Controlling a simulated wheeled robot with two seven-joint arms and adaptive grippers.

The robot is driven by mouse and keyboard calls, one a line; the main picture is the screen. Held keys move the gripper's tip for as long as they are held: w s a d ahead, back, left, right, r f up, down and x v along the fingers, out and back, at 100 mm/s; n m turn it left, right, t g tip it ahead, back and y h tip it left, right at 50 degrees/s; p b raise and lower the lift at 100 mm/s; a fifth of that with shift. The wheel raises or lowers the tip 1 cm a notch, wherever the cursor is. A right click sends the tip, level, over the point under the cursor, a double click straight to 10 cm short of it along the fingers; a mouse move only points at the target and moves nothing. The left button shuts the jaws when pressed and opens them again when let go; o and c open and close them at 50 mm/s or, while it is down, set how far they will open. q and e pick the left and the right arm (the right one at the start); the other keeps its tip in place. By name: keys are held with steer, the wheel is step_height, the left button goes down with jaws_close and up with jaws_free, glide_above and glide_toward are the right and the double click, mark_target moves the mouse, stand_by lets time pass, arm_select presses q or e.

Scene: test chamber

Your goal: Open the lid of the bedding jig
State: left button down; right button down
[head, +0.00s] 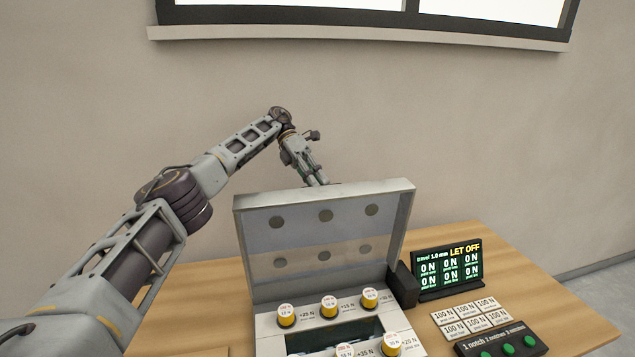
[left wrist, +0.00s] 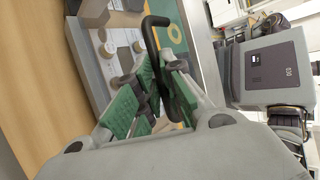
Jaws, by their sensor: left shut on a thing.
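The bedding jig (head: 265,336) stands on the wooden table. Its lid (head: 298,238) is raised and stands nearly upright at the back, leaning slightly away, with a clear panel and several dark round pads facing me. My left gripper (head: 319,181) is at the lid's top edge, reaching from behind it, and its fingertips are partly hidden by the lid. In the left wrist view my left gripper (left wrist: 150,88) has its green pads shut on a black bent handle (left wrist: 148,32). My right gripper is not in view.
Several yellow-and-black knobs (head: 329,306) sit on the jig's top face. To its right are a black display (head: 447,270) reading "LET OFF", white "100 N" cards (head: 467,317) and a panel with green buttons (head: 500,344). The wall is close behind the table.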

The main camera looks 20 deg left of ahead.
arm_select(q)
steer(key=shift+w+a+f, duration=0.15)
steer(key=shift+f, duration=0.4)
steer(key=shift+w+a+f, duration=0.15)
steer(key=shift+f, duration=0.4)
steer(key=c, duration=1.6)
jaws_free()
steer(key=shift+w, duration=0.1)
steer(key=shift+c, duration=0.2)
steer(key=shift+o, duration=0.6)
steer(key=shift+w, duration=0.3)
steer(key=shift+s+r, duration=0.15)
steer(key=shift+r, duration=0.05)
